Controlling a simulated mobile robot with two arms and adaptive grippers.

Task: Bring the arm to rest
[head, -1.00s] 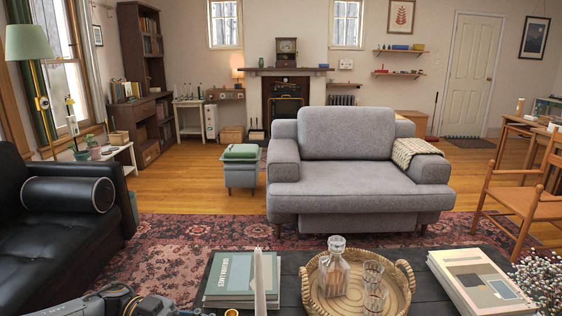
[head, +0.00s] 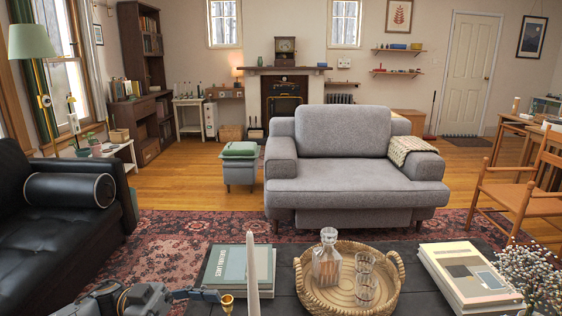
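My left gripper (head: 196,294) shows at the bottom left, at the end of my grey arm, over the near left part of the dark coffee table (head: 284,270). It is small and seen from behind, so I cannot tell whether its fingers are open or shut. I see nothing clearly held in it. A small brass piece (head: 227,303) stands just right of it. My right gripper is out of view.
A white candle (head: 252,280) stands before a stack of books (head: 236,266). A wicker tray (head: 394,268) holds a decanter (head: 327,260) and glasses. More books (head: 470,272) and flowers (head: 530,272) are right. A grey armchair (head: 350,185) stands beyond.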

